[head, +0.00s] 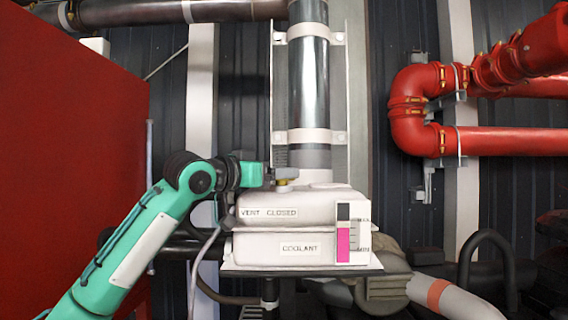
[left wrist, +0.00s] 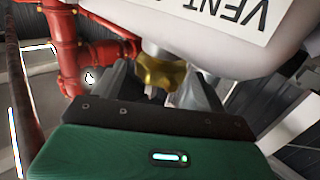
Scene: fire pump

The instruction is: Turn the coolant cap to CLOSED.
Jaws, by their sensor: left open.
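The white coolant tank (head: 285,247) sits on a bracket in the middle of the head view, with labels "VENT CLOSED" and "COOLANT" and a pink level gauge (head: 344,242). The coolant cap (head: 283,183) is a small brass-coloured knob on top of the tank, partly hidden by my left gripper (head: 270,177). In the left wrist view the brass cap (left wrist: 161,72) lies between the two grey fingers of my left gripper (left wrist: 160,88), which are open around it. I cannot tell whether either finger touches it. My right gripper is not in view.
A vertical metal pipe (head: 308,90) rises behind the tank. Red pipes (head: 408,110) run along the wall at the right. A large red panel (head: 70,150) stands at the left. A black hose (head: 488,250) bends at the lower right.

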